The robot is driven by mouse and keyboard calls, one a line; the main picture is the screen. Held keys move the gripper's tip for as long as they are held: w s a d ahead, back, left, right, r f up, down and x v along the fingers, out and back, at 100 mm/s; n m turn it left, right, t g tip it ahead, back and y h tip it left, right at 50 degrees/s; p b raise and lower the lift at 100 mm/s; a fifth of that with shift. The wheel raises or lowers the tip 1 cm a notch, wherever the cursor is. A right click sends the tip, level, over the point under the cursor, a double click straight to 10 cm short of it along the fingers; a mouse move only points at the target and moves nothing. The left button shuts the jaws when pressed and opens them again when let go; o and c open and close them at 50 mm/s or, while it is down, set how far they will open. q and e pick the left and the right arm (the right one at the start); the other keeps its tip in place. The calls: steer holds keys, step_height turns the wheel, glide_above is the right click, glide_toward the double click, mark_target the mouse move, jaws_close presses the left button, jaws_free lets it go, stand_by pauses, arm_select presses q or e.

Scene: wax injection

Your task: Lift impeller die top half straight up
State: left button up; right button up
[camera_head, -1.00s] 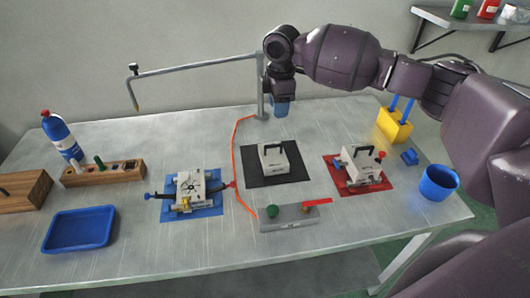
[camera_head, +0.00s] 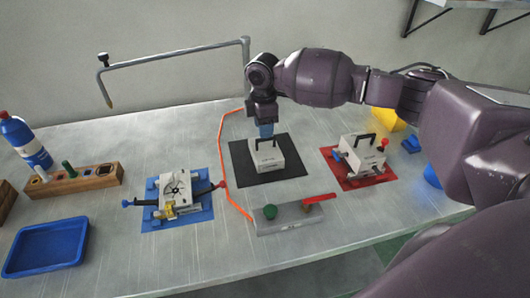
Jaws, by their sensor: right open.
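A pale block with a black handle, apparently the impeller die top half (camera_head: 267,159), sits flat on a black mat (camera_head: 290,182). My right gripper (camera_head: 266,136) is directly above it, pointing down, with its blue fingertips at the handle. The gripper is open. The fingers partly hide the handle, and I cannot tell whether they touch it. An open die half (camera_head: 176,188) with a round, bladed pattern on its top face lies on a blue mat (camera_head: 200,215). My left gripper is not in view.
Another handled die (camera_head: 358,155) stands on a red mat (camera_head: 386,174). A grey fixture with a green knob and red lever (camera_head: 289,217) lies in front. A blue tray (camera_head: 46,247) and wooden rack (camera_head: 80,182) are left. An orange cord (camera_head: 221,150) runs beside the black mat.

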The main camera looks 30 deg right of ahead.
mark_target(265, 140)
steer(key=shift+d+f, duration=0.15)
steer(key=shift+f, duration=1.2)
steer(key=shift+d+f, duration=0.15)
steer(key=shift+f, duration=1.2)
jaws_close()
steer(key=shift+w+r, duration=0.1)
steer(key=shift+r, duration=0.05)
